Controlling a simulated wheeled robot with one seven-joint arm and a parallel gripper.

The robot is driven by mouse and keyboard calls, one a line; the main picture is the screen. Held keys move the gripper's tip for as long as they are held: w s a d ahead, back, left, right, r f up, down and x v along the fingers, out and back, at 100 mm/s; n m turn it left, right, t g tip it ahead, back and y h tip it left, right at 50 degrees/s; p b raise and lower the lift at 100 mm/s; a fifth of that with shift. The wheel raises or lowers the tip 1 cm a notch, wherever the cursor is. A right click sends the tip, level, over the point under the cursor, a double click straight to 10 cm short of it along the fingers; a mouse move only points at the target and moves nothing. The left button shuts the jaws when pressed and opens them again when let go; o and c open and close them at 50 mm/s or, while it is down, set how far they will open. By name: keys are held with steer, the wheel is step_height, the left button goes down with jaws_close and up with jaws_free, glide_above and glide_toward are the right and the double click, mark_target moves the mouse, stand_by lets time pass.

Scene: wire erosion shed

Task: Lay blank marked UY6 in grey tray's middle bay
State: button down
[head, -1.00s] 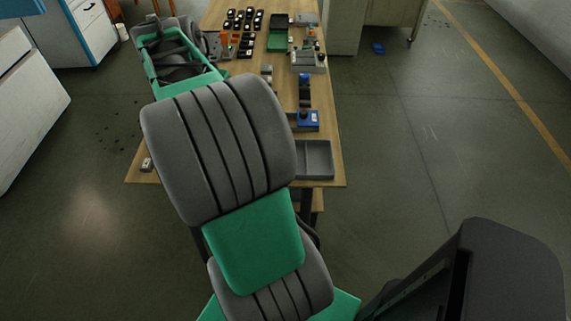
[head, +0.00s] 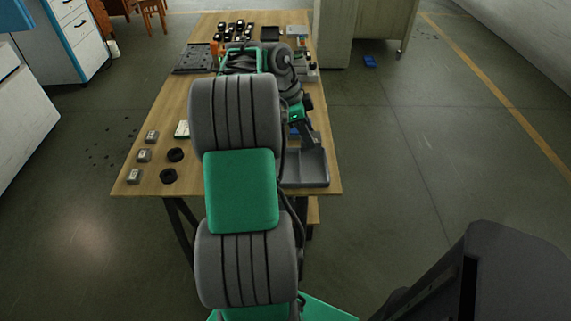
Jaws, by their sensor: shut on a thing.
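The grey tray (head: 310,181) lies at the right front edge of the wooden table; my arm covers part of it, and its bays are too small to tell apart. My gripper (head: 312,143) points down at the tray's back edge, its dark fingers close to or just above it. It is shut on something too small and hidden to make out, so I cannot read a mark. Small grey blocks with pale labels stand at the left front: one (head: 152,136), another (head: 144,155) and a third (head: 134,176). Their marks are unreadable.
A dark plate (head: 193,58) and several black pieces (head: 235,32) are farther back. Bare table (head: 190,95) shows left of my arm.

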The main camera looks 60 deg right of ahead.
glide_above(290, 169)
steer(key=f, duration=0.4)
steer(key=shift+w+d+f+b, duration=0.1)
steer(key=shift+d+f+b, duration=0.2)
steer(key=shift+f, duration=0.1)
steer(key=f, duration=0.2)
steer(key=w+a+f, duration=0.1)
steer(key=f, duration=0.1)
steer(key=shift+w+f, duration=0.1)
steer(key=shift+f, duration=0.25)
steer(key=shift+f, duration=0.1)
steer(key=shift+f+b, duration=0.2)
steer(key=shift+b, duration=0.15)
steer(key=c, duration=0.7)
jaws_free()
steer(key=shift+r, duration=0.1)
